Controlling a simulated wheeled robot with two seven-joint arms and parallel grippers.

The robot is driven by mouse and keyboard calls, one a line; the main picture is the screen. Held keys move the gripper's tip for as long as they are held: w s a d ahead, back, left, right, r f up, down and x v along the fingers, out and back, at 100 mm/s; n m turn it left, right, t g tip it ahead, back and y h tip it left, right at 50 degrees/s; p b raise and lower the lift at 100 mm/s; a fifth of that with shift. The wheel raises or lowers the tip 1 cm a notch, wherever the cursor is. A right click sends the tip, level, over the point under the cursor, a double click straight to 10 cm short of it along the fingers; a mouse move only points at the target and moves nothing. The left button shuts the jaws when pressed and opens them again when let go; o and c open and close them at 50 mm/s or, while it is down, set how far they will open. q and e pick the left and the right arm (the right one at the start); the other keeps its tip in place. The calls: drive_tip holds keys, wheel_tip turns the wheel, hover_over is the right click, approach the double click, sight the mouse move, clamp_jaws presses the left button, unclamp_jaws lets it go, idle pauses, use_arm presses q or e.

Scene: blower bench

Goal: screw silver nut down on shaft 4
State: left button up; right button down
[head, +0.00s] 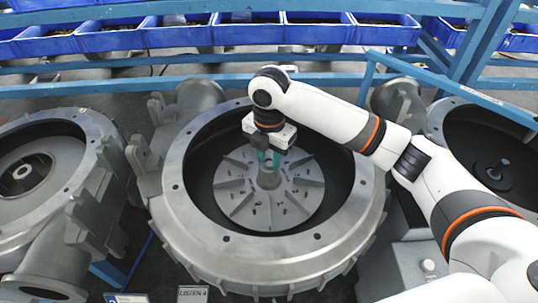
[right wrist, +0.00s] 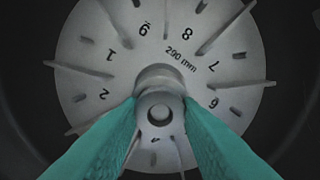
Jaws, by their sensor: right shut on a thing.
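The silver nut (right wrist: 158,98) sits around the end of the central shaft (right wrist: 158,113) in the right wrist view. My right gripper (right wrist: 160,104) is shut on it, one green finger on each side. In the head view my right gripper (head: 268,158) points down over the middle of the finned grey impeller (head: 240,195). The impeller lies inside the round housing (head: 172,205) in the centre, and its face bears numbers and "290 mm". The nut's underside and thread are hidden. My left gripper is not in view.
Another housing with an impeller (head: 80,190) stands at left, and a dark-bored one (head: 440,125) at right, partly behind my right arm. Blue rails (head: 180,86) and blue bins (head: 225,35) run along the back. A small label (head: 192,293) lies at the front.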

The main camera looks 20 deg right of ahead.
drive_tip(key=m, duration=0.4)
drive_tip(key=shift+m, duration=0.4)
drive_tip(key=m, duration=0.4)
drive_tip(key=shift+m, duration=0.3)
drive_tip(key=m, duration=0.4)
drive_tip(key=shift+m, duration=0.3)
drive_tip(key=m, duration=0.4)
drive_tip(key=c, duration=1.3)
unclamp_jaws()
